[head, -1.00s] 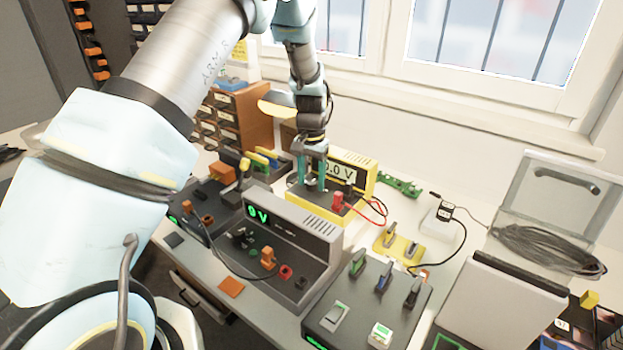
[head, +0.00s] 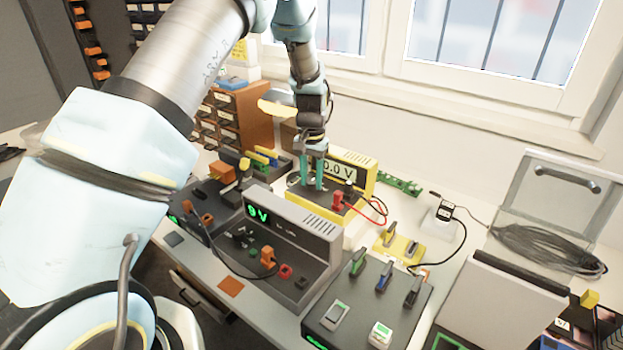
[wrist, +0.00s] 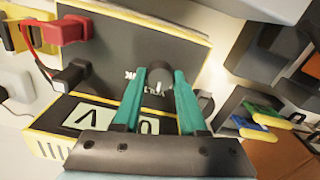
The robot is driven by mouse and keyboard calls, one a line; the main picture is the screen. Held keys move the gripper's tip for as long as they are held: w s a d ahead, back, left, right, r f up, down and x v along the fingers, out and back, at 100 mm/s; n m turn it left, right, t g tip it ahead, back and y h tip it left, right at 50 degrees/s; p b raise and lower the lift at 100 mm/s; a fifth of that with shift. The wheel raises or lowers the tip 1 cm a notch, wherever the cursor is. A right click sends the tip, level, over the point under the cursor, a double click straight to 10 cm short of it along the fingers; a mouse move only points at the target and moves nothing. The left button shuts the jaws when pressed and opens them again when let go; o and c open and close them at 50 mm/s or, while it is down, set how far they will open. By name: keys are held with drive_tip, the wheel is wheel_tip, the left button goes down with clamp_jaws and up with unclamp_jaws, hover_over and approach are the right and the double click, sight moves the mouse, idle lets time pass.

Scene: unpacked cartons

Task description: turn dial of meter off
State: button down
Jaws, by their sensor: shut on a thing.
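The meter (head: 360,177) is a yellow-edged box with a dark sloping panel, at the back of the bench. Its display (head: 340,170) reads about 0.0 V in the head view. The meter's dial (wrist: 158,78) is a dark round knob on that panel in the wrist view. My gripper (head: 313,186) points down over the panel, its teal fingers on both sides of the dial. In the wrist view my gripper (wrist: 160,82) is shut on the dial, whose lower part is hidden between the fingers. A red plug (head: 338,201) sits in the panel to the right.
A dark switch box (head: 345,306) stands front right. An orange drawer cabinet (head: 252,112) is behind left. Red and black leads run right of the meter.

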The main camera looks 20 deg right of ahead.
sight(311, 181)
drive_tip(key=n, duration=0.5)
drive_tip(key=shift+n+b, duration=0.3)
drive_tip(key=shift+b, duration=0.1)
drive_tip(key=n, duration=0.5)
drive_tip(key=shift+n, duration=0.3)
drive_tip(key=shift+c, duration=2.3)
unclamp_jaws()
wheel_tip(311, 181, up, 11)
drive_tip(key=b, duration=0.2)
drive_tip(key=shift+f, duration=0.1)
